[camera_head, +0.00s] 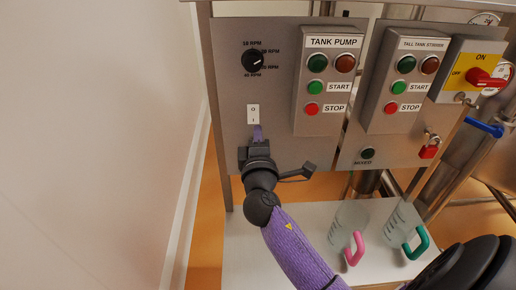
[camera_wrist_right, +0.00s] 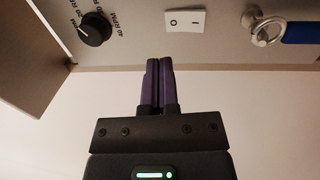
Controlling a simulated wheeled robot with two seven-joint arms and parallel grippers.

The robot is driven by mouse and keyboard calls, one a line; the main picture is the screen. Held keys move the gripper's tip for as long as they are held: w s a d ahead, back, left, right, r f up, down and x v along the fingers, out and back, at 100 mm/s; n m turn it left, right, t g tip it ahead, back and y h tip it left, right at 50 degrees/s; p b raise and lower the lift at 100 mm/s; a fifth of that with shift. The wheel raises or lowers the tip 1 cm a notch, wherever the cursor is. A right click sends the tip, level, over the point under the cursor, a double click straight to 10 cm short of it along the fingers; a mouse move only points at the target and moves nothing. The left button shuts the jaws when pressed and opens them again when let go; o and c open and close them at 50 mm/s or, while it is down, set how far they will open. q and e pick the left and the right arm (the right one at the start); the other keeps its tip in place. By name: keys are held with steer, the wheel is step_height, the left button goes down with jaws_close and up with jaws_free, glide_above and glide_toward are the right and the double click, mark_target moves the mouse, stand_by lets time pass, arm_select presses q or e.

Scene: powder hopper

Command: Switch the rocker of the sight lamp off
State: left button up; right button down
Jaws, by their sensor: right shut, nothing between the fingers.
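The white rocker (camera_head: 253,114) with O and I marks is on the grey panel, below the rpm knob. In the head view the O is at its top end and the I at its bottom end. My right gripper (camera_head: 257,131) is just below it in that view, its purple fingers shut and empty. In the wrist view the rocker (camera_wrist_right: 185,21) lies beyond and slightly right of the shut fingertips (camera_wrist_right: 153,62), with a visible gap in the picture. Which side is pressed in I cannot tell. No lamp is identifiable. My left gripper is not in view.
The black rpm knob (camera_head: 255,60) sits above the rocker. The tank pump box (camera_head: 326,82) projects close on the right. In the wrist view a metal ring (camera_wrist_right: 267,28) with a blue handle (camera_wrist_right: 305,32) is near the rocker. Two jugs stand on the lower shelf (camera_head: 290,222).

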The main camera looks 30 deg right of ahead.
steer(key=s+a, duration=0.2)
steer(key=s, duration=0.2)
steer(key=shift+s+a+r, duration=0.15)
steer(key=shift+a+r, duration=0.2)
steer(key=shift+a, duration=0.05)
